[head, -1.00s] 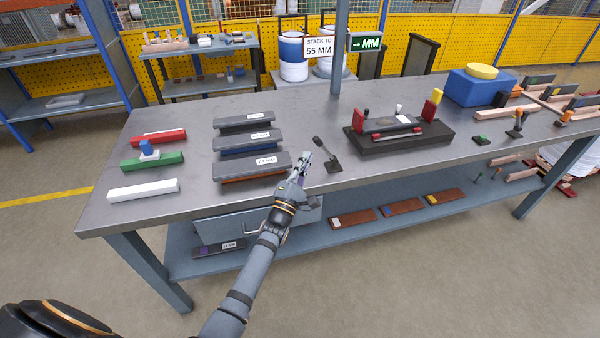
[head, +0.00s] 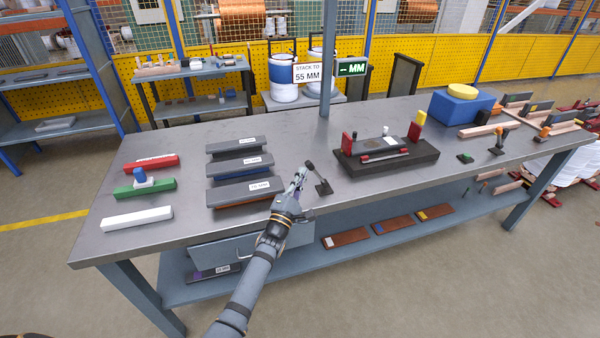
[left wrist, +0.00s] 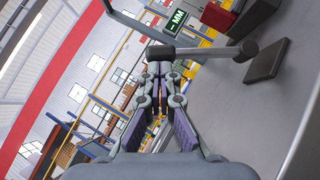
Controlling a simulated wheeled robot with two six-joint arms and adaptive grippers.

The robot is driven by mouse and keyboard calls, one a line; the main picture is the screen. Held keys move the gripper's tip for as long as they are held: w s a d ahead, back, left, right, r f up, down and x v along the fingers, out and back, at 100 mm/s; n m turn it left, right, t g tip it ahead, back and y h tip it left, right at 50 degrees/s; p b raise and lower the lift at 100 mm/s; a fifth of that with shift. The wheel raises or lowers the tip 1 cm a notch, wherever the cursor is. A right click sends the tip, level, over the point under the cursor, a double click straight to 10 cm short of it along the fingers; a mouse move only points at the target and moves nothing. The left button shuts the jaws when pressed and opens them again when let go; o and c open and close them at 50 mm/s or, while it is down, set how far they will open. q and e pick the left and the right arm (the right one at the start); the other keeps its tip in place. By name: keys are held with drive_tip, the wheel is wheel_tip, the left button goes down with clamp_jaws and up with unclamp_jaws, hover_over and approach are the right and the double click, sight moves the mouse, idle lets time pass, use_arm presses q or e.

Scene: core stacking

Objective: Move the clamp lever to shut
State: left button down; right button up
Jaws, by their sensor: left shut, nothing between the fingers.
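The clamp lever (head: 315,175) is a dark rod with a black grip on a small flat square base, standing on the bench near its front edge. It leans up and to the left. In the left wrist view the lever's black grip (left wrist: 160,53) lies across the tips of my fingers, and its rod runs right to the base. My left gripper (head: 302,174) is shut and empty, just left of the grip. The left wrist view shows its fingertips (left wrist: 159,72) together, close to the grip; I cannot tell whether they touch it. My right gripper is not in view.
A black fixture (head: 385,162) with red and yellow posts stands to the lever's right. Stacked grey plates (head: 237,167) lie to its left, with coloured bars further left. A sign post (head: 329,60) rises behind. Bare bench (head: 280,140) lies around the lever.

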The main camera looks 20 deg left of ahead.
use_arm(q)
drive_tip(key=w+d+r+m+g+p, duration=0.2)
drive_tip(key=d+p, duration=0.3)
drive_tip(key=p, duration=0.4)
drive_tip(key=w+d+r+m+g+p, duration=0.2)
drive_tip(key=w+d+m+g+p, duration=0.1)
drive_tip(key=p, duration=0.7)
drive_tip(key=shift+w+d+m, duration=0.5)
drive_tip(key=shift+w+d, duration=0.25)
drive_tip(key=shift+d, duration=0.1)
drive_tip(key=shift+h, duration=0.3)
